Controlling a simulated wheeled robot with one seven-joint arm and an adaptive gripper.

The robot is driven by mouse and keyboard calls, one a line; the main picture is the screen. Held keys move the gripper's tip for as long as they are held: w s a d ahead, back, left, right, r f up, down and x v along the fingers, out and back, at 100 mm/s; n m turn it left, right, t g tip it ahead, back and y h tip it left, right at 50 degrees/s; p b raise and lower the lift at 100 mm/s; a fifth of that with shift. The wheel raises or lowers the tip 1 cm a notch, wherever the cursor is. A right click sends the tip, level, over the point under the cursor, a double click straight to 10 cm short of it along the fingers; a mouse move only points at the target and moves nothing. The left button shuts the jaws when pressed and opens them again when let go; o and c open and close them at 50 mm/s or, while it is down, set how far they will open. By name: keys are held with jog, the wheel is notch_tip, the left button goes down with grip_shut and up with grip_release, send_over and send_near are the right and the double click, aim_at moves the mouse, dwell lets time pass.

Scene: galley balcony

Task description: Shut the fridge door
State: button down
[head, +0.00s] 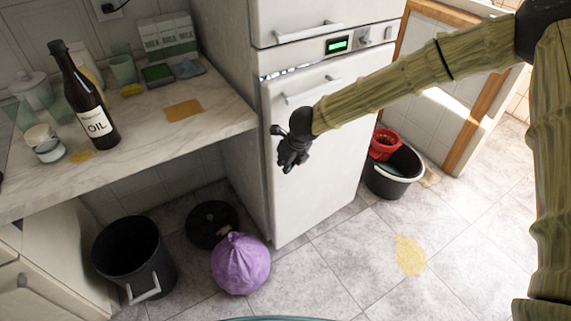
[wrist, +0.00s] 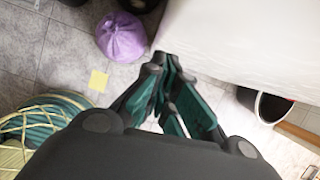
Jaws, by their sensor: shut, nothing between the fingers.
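The white fridge has an upper door (head: 310,15) that looks closed and a lower door (head: 325,185) below a panel with a green display. The lower door looks slightly ajar, with a narrow gap along its top edge. Its handle (head: 305,92) is near the top. My gripper (head: 290,160) is shut and empty, in front of the lower door near its left edge. In the wrist view, my gripper's fingers (wrist: 172,90) are together beside the white door surface (wrist: 240,45). I cannot tell whether they touch it.
A purple bag (head: 240,264), a black bin (head: 133,255) and a black lid (head: 211,224) are on the floor left of the fridge. A black bucket (head: 393,178) with a red container stands right. The counter (head: 215,110) holds an oil bottle (head: 88,105).

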jog(key=shift+s, duration=0.1)
jog(key=s+d+r, duration=0.5)
jog(key=s+r, duration=0.1)
jog(key=r, duration=0.3)
jog(key=w+d+f+n+t+h+b, duration=0.2)
jog(key=w+d+f+n+t+b, duration=0.2)
jog(key=w+d+f+n+t, duration=0.55)
jog(key=s+a+f+n+t+y+b, duration=0.15)
jog(key=s+a+n+y+b, duration=0.3)
jog(key=s+n+y, duration=0.55)
jog(key=w+a+m, duration=0.2)
jog(key=w+a, duration=0.7)
jog(key=w, duration=0.2)
jog(key=shift+w+f+y, duration=0.2)
jog(key=shift+f+y, duration=0.05)
jog(key=shift+y, duration=0.05)
jog(key=shift+w, duration=0.1)
